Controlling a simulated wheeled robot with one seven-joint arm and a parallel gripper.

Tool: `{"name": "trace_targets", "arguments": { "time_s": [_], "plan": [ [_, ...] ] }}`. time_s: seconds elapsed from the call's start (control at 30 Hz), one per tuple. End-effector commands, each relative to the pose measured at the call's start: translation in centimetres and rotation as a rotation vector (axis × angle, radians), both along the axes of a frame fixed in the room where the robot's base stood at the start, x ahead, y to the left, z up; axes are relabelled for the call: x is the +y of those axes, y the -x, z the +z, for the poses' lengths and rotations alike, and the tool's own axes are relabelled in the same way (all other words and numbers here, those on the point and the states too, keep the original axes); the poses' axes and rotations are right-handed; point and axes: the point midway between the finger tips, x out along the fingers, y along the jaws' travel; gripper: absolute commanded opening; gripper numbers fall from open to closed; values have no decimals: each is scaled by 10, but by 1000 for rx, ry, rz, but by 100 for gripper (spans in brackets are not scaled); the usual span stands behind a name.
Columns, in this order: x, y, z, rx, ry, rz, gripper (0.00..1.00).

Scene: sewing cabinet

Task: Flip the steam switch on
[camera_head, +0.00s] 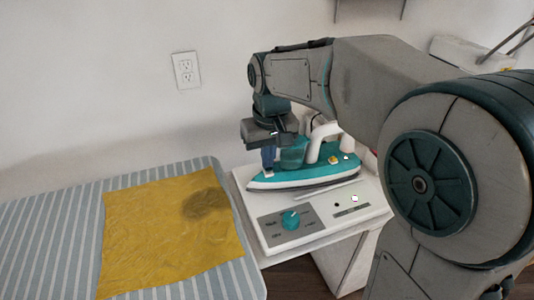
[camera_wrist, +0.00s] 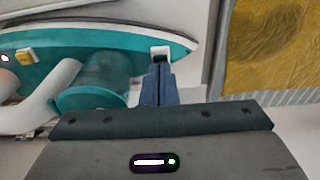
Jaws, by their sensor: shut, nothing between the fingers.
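A teal and white iron (camera_head: 300,175) rests on a white base unit (camera_head: 310,236), its nose toward the left. A small white piece with a dark recess (camera_wrist: 160,51) is on top of the iron near its nose. My gripper (camera_head: 267,160) is shut and empty, its fingertips right at this white piece. In the wrist view the closed fingers (camera_wrist: 160,70) point at it; I cannot tell if they touch. The base's front has a teal dial (camera_head: 291,220) and a panel with a small white round part (camera_head: 354,198). Their labels are too small to read.
A yellow cloth (camera_head: 165,235) with a dark scorch-like patch lies on a striped ironing surface (camera_head: 60,235) at the left. The iron's white handle (camera_head: 326,136) rises just right of my gripper. A wall outlet (camera_head: 186,70) is behind.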

Motion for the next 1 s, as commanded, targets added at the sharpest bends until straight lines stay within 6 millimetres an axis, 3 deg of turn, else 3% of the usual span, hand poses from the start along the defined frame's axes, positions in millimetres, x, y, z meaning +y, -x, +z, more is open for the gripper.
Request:
{"name": "trace_targets", "arguments": {
  "time_s": [0.37, 0.53, 0.83, 1.0],
  "plan": [
    [-1, 2, 1, -1, 0, -1, 0],
    [-1, 1, 11, -1, 0, -2, 0],
    [0, -3, 51, -1, 0, -3, 0],
    [2, -9, 90, -6, -1, -3, 0]
  ]
}}
